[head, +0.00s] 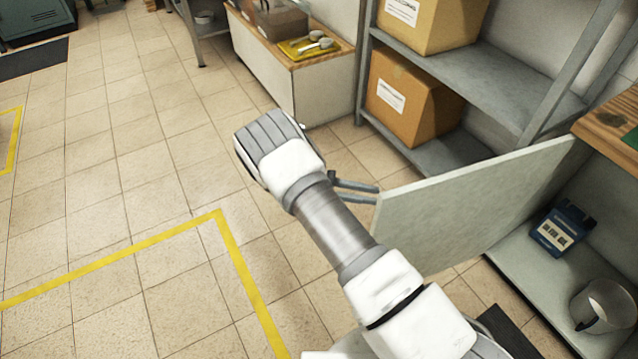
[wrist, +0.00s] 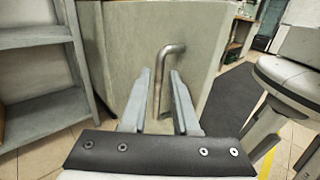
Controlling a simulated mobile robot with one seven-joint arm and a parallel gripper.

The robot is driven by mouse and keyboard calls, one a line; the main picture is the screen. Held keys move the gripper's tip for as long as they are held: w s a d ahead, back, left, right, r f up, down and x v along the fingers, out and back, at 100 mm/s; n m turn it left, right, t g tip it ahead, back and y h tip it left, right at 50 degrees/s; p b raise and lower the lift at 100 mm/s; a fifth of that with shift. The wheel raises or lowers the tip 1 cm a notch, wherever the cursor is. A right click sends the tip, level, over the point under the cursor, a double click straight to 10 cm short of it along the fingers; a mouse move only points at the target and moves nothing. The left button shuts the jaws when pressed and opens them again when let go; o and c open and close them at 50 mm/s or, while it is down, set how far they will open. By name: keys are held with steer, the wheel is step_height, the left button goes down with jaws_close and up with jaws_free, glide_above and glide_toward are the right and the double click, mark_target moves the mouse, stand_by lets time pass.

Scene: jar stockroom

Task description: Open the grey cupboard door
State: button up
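The grey cupboard door (head: 470,210) stands swung out wide from the cupboard in the head view. My gripper (head: 377,194) is at the door's free edge in the head view. In the wrist view my gripper (wrist: 160,75) has its two fingers apart, one on each side of the handle, with gaps visible. Whether either finger touches it I cannot tell.
A blue device (head: 558,230) and a metal pot (head: 603,305) sit inside the cupboard. A grey shelf rack (head: 515,85) with cardboard boxes (head: 410,100) stands behind the door. A low cabinet (head: 265,75) is farther back. The tiled floor at left is clear, with yellow tape (head: 120,262).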

steer(key=v, duration=1.2)
steer(key=shift+a+b, duration=0.35)
steer(key=shift+b, duration=0.1)
